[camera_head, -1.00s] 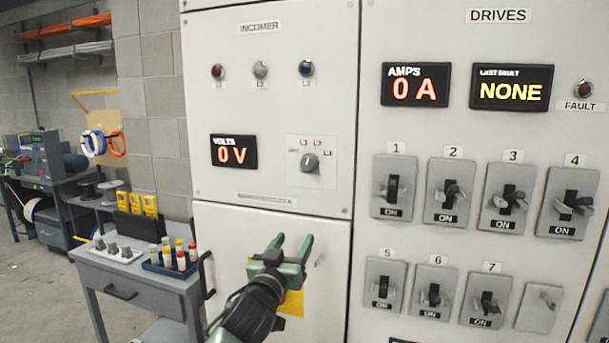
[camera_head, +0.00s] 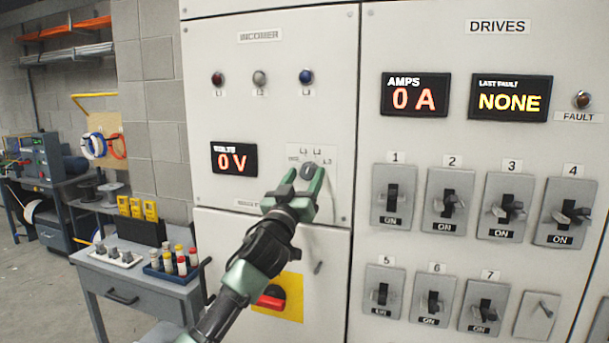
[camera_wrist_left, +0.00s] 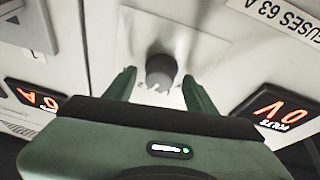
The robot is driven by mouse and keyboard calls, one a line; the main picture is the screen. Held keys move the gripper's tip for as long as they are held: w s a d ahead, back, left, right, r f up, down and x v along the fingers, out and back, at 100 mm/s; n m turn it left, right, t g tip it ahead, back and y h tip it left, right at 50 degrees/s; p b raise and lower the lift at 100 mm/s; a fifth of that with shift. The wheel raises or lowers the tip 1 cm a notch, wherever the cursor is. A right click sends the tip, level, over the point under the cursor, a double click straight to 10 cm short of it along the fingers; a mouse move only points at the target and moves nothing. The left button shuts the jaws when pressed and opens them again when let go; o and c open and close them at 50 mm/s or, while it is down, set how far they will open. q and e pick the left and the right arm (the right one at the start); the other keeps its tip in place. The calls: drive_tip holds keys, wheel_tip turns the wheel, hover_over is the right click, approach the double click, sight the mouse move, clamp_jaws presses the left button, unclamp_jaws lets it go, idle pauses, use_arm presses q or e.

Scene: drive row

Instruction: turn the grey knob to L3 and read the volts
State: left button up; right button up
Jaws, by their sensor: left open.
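The grey knob (camera_head: 308,170) sits on a small white plate (camera_head: 325,156) on the incomer panel, with labels L1, L2 and L3 around it. My left gripper (camera_head: 304,182) is open, its green fingers on either side of the knob in the head view. In the left wrist view the knob (camera_wrist_left: 161,70) stands between the open fingertips, with a gap on each side. The knob's pointer direction is too unclear to tell. The volts display (camera_head: 234,159) reads 0 V; it also shows upside down in the left wrist view (camera_wrist_left: 275,110). My right gripper is not in view.
Several drive switches (camera_head: 392,198) line the panel at right, under the amps display (camera_head: 415,94). A grey cart (camera_head: 150,285) with small parts stands at the left.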

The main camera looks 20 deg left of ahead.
use_arm(q)
clamp_jaws()
idle(0.3)
drive_tip(key=m+p, duration=0.1)
drive_tip(key=m+h+p, duration=0.1)
drive_tip(key=shift+a+r+m, duration=0.1)
drive_tip(key=shift+r+m, duration=0.1)
drive_tip(key=shift+m, duration=0.1)
drive_tip(key=m+h+p, duration=0.1)
drive_tip(key=m+p, duration=0.1)
drive_tip(key=m+g+h+p, duration=0.1)
drive_tip(key=m+p, duration=0.1)
drive_tip(key=m, duration=0.1)
drive_tip(key=shift+a+r+m+h+p, duration=0.1)
drive_tip(key=shift+r+m+h+p, duration=0.05)
drive_tip(key=shift+m+h+p, duration=0.2)
drive_tip(key=shift+m+g+h+p, duration=0.6)
drive_tip(key=shift+m+h+p, duration=0.25)
drive_tip(key=shift+m+p, duration=0.75)
drive_tip(key=shift+f, duration=0.2)
